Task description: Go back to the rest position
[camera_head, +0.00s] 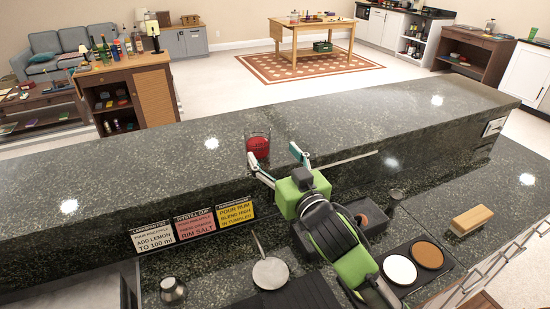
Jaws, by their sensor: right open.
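My right gripper (273,154) reaches over the raised dark stone bar top (340,130) from the lower right. Its two fingers are spread apart and nothing is held between them. A clear glass with red liquid (258,146) stands upright on the bar top, just beyond the left fingertip. That fingertip overlaps the lower edge of the glass in the picture, and I cannot tell if they touch. My left gripper is not in view.
A thin light stick (345,160) lies right of the gripper. Three recipe cards (194,228) hang on the bar's front. The lower counter holds a round metal strainer (270,273), a jigger (173,290), a wooden block (471,220) and a tray with white and brown rimming dishes (399,270).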

